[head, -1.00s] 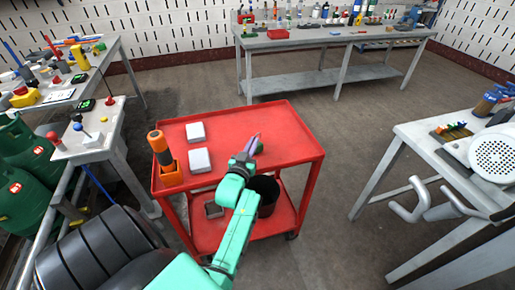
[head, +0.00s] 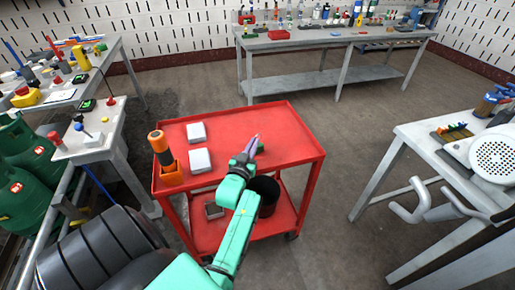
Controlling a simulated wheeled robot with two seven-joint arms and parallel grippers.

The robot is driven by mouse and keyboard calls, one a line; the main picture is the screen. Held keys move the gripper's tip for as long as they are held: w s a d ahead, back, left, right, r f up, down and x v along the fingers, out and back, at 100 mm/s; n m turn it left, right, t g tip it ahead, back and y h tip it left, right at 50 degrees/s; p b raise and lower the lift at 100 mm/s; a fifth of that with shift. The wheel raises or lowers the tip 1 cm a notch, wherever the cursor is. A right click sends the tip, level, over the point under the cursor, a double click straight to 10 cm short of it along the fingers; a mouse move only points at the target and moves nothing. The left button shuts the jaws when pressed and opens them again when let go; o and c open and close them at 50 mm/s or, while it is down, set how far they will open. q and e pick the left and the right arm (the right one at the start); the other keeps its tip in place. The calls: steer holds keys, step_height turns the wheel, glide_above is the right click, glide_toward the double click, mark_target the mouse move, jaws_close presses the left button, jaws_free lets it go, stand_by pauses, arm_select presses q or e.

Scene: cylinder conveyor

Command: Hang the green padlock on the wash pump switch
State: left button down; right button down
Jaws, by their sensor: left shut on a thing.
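My left gripper (head: 251,147) is over the red cart's top, at its middle. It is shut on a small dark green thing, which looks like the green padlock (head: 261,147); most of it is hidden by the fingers. Whether it touches the cart top I cannot tell. I cannot read any label, so I cannot tell which is the wash pump switch. My right gripper is not in view.
The red cart (head: 265,122) carries two white boxes (head: 196,132) and an orange-and-black tool in an orange holder (head: 171,174). A black bin (head: 266,196) is on its lower shelf. Green gas cylinders (head: 20,192) stand at left.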

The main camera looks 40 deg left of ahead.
arm_select(q)
steer(key=shift+f, duration=0.3)
steer(key=shift+r, duration=0.35)
step_height(320, 180, up, 20)
steer(key=p, duration=0.1)
steer(key=shift+f+p, duration=0.15)
steer(key=shift+p, duration=0.2)
steer(key=shift+a, duration=0.1)
